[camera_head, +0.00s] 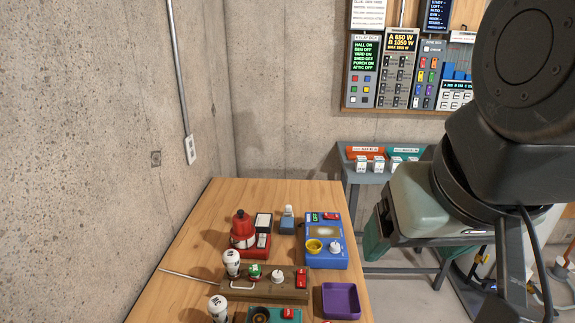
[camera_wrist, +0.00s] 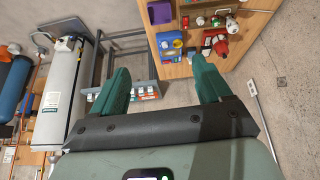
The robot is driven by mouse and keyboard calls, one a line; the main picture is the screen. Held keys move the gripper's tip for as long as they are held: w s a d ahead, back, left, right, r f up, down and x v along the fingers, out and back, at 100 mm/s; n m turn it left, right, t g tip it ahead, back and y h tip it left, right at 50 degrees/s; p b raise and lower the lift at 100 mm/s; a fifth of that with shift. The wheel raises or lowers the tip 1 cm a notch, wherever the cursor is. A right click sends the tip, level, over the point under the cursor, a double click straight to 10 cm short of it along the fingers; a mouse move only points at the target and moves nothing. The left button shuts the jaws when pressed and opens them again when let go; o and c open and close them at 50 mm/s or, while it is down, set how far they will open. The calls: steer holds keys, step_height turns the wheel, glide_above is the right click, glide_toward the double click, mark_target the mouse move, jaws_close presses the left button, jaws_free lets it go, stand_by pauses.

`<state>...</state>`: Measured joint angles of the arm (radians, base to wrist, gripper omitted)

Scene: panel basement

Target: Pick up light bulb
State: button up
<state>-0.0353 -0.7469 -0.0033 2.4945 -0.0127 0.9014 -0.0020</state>
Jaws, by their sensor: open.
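Two white, rounded, bulb-like things with dark markings stand at the left of the wooden table: one (camera_head: 232,261) at the left end of a brown board (camera_head: 255,284), the other (camera_head: 218,307) nearer the front edge of the picture. I cannot tell for sure which thing is the light bulb. Smaller white pieces sit on the blue device (camera_head: 335,248), on the brown board and on a grey-blue block (camera_head: 287,225). My gripper (camera_head: 378,238) is right of the table, apart from all of these. In the wrist view its green fingers (camera_wrist: 159,64) are wide apart with nothing between them.
The table (camera_head: 300,190) also holds a red device (camera_head: 243,230), a purple tray (camera_head: 341,301) and a teal box (camera_head: 262,316). A grey stand with red and teal bins (camera_head: 366,153) is behind, right of the table. Concrete walls close in left and back. The table's back strip is clear.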

steer(key=shift+c, duration=1.2)
